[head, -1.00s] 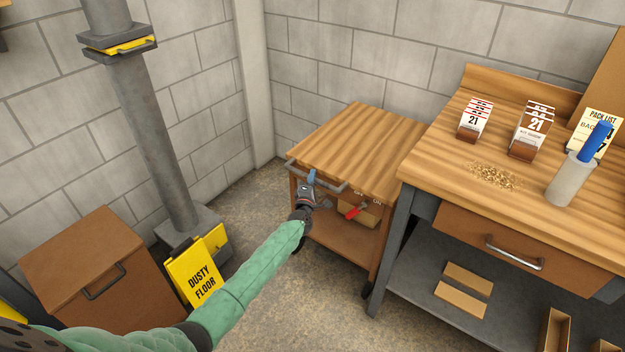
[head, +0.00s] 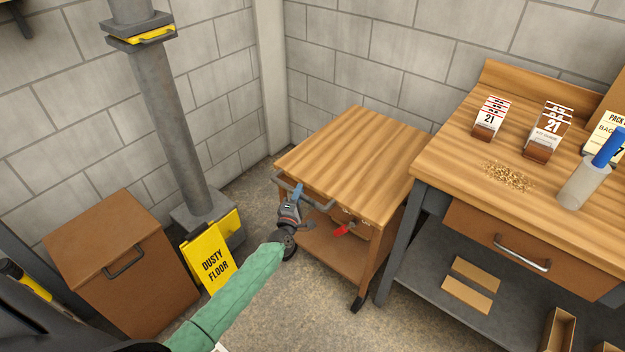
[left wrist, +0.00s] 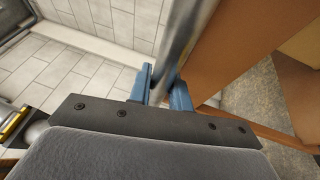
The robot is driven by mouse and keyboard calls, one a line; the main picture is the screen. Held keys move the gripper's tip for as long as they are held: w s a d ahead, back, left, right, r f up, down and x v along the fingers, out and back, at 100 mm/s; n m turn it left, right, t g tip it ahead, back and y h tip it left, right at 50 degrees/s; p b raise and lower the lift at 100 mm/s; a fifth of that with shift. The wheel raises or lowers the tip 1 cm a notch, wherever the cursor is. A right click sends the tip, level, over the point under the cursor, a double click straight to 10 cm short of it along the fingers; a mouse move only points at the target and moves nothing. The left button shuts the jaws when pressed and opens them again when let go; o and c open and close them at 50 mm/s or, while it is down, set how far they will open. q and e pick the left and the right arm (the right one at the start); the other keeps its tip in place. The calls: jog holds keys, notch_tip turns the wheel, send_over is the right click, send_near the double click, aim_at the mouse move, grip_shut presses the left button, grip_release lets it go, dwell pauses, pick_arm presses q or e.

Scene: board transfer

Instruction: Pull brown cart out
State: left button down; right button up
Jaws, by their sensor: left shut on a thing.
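The brown cart (head: 355,160) has a striped wooden top, a lower shelf and dark casters. It stands in the corner, left of the workbench. A grey bar handle (head: 318,203) runs along its front edge. My left gripper (head: 297,191) has its blue fingers closed around the left part of this handle. In the left wrist view the blue fingers (left wrist: 163,88) grip the metal bar (left wrist: 183,45), with the cart's brown side to the right. A red lever (head: 345,230) shows under the cart's top. My right gripper is not in view.
The workbench (head: 470,135) with cards, a blue-handled roll and crumbs stands close right of the cart. A brown box (head: 125,262), a grey column (head: 175,120) and a yellow "dusty floor" sign (head: 208,258) stand left. Bare floor (head: 295,310) lies in front.

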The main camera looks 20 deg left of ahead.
pick_arm(q)
jog(key=s+a, duration=0.3)
jog(key=s, duration=0.6)
jog(key=s+a, duration=0.3)
jog(key=s, duration=0.7)
jog(key=shift+s+p, duration=0.25)
jog(key=shift+p, duration=0.05)
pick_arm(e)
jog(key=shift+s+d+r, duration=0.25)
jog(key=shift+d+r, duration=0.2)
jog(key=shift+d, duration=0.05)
pick_arm(q)
jog(key=shift+a, duration=0.1)
jog(key=c, duration=1.3)
grip_release()
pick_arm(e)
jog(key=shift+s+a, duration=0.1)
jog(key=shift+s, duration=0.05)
pick_arm(q)
jog(key=b+v, duration=0.1)
jog(key=v, duration=0.6)
jog(key=shift+s+b, duration=0.35)
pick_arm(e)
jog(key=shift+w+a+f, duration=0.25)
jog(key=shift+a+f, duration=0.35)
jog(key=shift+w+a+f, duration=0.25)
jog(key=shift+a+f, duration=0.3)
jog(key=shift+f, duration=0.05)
